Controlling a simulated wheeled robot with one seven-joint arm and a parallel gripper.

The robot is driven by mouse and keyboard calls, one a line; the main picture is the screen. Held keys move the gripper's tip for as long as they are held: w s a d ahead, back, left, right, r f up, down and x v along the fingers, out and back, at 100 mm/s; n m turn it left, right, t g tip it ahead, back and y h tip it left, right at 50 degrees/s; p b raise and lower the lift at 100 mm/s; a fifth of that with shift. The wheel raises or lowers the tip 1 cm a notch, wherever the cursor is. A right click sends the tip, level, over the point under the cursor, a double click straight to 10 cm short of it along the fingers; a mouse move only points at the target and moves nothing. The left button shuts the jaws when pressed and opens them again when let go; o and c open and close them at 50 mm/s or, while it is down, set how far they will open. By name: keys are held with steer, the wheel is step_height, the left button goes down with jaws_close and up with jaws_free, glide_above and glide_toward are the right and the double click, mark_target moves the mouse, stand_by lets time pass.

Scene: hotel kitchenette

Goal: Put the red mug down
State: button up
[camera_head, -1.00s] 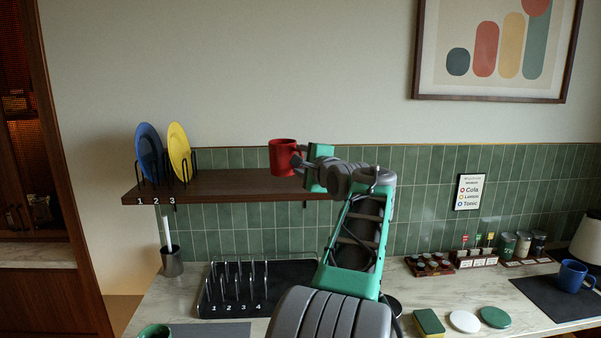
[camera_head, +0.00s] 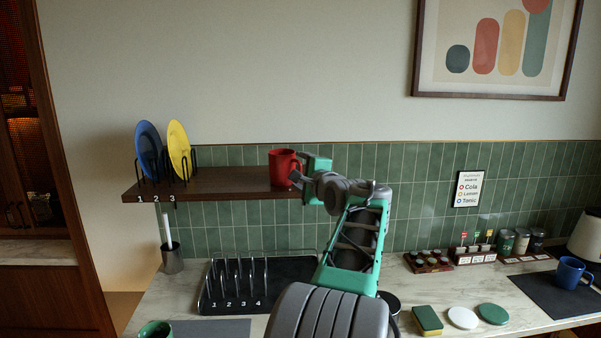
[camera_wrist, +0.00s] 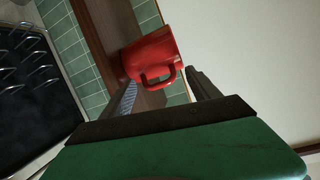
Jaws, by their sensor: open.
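The red mug (camera_head: 283,167) stands upright on the wooden shelf (camera_head: 228,183), towards the shelf's right end. My gripper (camera_head: 297,171) is at the mug's right side, by its handle, and its jaws are open. In the wrist view the mug (camera_wrist: 150,56) lies just beyond the fingertips (camera_wrist: 160,84), with its handle between the two fingers. I cannot tell whether a finger touches the handle.
A blue plate (camera_head: 148,150) and a yellow plate (camera_head: 178,148) stand in the rack at the shelf's left end. A black rack tray (camera_head: 285,296) sits on the counter below. A blue mug (camera_head: 571,272) is at the far right. The shelf between plates and mug is clear.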

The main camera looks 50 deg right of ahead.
steer(key=b+v, duration=0.3)
steer(key=v, duration=0.8)
steer(key=w+a+f+n+g+y, duration=0.25)
steer(key=w+a+f+n, duration=0.2)
steer(key=a+f, duration=0.4)
steer(key=w+a+f+n+g+y, duration=0.1)
steer(key=w+a+f+n+y, duration=0.35)
steer(key=a, duration=0.75)
steer(key=w+a+f+n+g+y, duration=0.1)
steer(key=w+a+f+n, duration=0.3)
steer(key=a+f+n, duration=0.45)
steer(key=s+a+f+n+g, duration=0.3)
steer(key=s+a+f, duration=0.3)
steer(key=a, duration=0.3)
steer(key=s+a+f+n+g+y, duration=0.1)
steer(key=s+a+f+n+g, duration=0.2)
steer(key=s+a+f+n, duration=0.3)
steer(key=s+a, duration=0.2)
steer(key=a, duration=0.1)
steer(key=shift+a+f, duration=0.35)
steer(key=shift+f, duration=0.05)
steer(key=shift+d, duration=0.1)
